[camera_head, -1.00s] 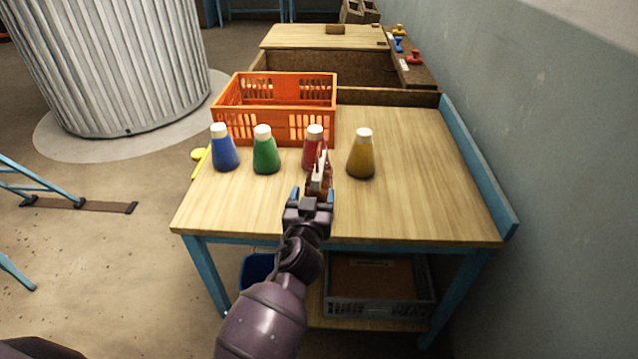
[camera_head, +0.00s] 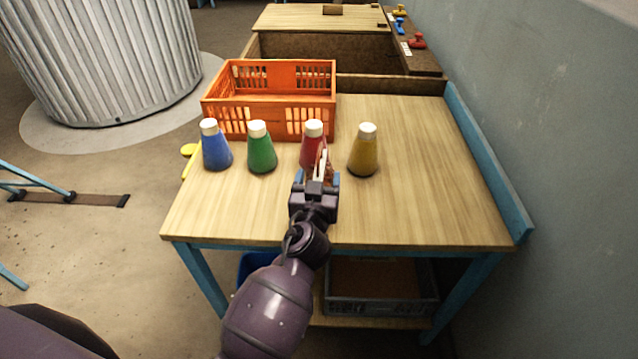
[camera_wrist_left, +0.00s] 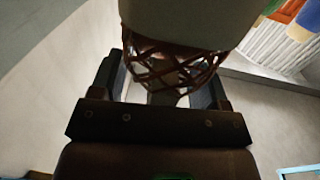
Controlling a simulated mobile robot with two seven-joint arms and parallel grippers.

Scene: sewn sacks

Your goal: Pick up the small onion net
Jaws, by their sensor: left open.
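The small onion net (camera_head: 329,172) is a reddish-brown mesh with a pale upright piece, standing on the wooden table just in front of the red bottle. My left gripper (camera_head: 318,180) is at the net's near side and hides much of it. In the left wrist view, the net's dark red mesh (camera_wrist_left: 160,62) shows between the two fingers of my left gripper (camera_wrist_left: 165,85), with a pale panel above it. The fingers are open on either side of the mesh; I cannot tell whether they touch it. My right gripper is not in view.
Blue (camera_head: 216,148), green (camera_head: 261,150), red (camera_head: 310,148) and yellow (camera_head: 364,154) bottles with white caps stand in a row around the net. An orange crate (camera_head: 270,95) is behind them. The table's right side (camera_head: 440,190) is clear up to its blue edge board (camera_head: 490,165).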

